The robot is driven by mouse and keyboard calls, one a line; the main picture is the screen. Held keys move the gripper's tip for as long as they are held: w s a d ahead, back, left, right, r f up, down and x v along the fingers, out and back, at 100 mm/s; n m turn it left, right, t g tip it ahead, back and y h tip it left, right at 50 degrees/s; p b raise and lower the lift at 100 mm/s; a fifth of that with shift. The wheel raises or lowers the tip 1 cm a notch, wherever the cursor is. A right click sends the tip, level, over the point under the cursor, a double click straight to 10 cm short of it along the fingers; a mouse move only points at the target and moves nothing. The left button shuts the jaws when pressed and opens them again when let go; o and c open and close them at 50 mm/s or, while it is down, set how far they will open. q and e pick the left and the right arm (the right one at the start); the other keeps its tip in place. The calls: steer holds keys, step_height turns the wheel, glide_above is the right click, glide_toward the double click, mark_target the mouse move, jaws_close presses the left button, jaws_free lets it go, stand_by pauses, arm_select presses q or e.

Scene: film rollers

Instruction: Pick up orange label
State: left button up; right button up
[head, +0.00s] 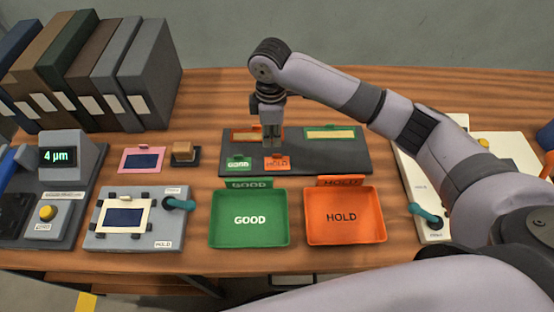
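The orange label (277,163), marked HOLD, stands on the front part of the dark grey label rack (340,160). A green label (239,163), marked GOOD, stands just left of it. My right gripper (271,144) points down from above, just behind and over the orange label. Its fingertips are close to the label's top edge, and I cannot tell whether they touch it. The fingers look close together and small, so their opening is unclear. My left gripper is not in view.
A green GOOD tray (283,228) and an orange HOLD tray (378,223) stand in front of the rack. A grey fixture (108,240) with a teal handle and a pink-framed piece (142,160) lie left. Binders (150,75) stand at the back left.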

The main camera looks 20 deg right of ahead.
mark_target(273, 154)
step_height(273, 154, down, 8)
steer(key=shift+d+r+p, duration=0.1)
steer(key=shift+r+p, duration=0.05)
steer(key=shift+p, duration=0.25)
jaws_close()
